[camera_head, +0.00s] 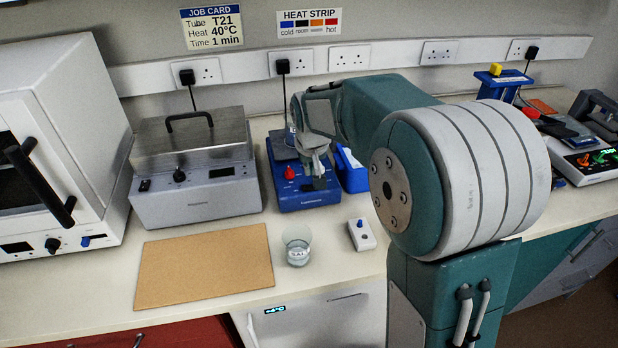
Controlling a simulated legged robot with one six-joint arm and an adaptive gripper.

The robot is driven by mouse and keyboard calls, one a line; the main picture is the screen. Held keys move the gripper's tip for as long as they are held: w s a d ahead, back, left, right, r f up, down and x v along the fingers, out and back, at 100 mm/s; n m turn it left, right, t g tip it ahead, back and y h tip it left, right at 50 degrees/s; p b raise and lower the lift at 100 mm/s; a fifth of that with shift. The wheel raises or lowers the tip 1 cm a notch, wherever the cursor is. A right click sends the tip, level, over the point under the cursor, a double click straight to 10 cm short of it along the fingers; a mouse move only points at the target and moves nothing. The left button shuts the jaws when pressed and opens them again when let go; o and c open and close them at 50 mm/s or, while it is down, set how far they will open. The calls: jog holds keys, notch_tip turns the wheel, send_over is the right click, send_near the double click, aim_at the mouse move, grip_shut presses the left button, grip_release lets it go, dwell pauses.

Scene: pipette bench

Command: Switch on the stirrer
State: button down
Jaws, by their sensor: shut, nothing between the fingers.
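The stirrer (309,200) is a blue box at the back of the bench, with a red knob (289,173) at the left of its front. A dark switch-like part sits right of the knob, partly hidden by my gripper. My gripper (319,172) is shut and empty, pointing down over the right part of the stirrer, right of the red knob. I cannot tell whether it touches the stirrer. My arm hides part of the stirrer's top and back.
A grey lidded bath (195,190) stands left of the stirrer. A beaker (297,246) and a small white box with a blue knob (361,235) stand in front. A brown board (205,265) lies front left. A blue holder (350,172) stands close right of the stirrer.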

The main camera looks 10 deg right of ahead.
jog(key=d+v, duration=0.2)
jog(key=v, duration=0.7)
jog(key=shift+d+r, duration=0.2)
jog(key=shift+r, duration=0.25)
jog(key=shift+s, duration=0.15)
jog(key=s+f+t, duration=0.2)
jog(key=s, duration=2.3)
jog(key=shift+s+a+y, duration=0.3)
jog(key=shift+s, duration=0.05)
jog(key=c, duration=1.3)
grip_release()
jog(key=shift+c, duration=0.2)
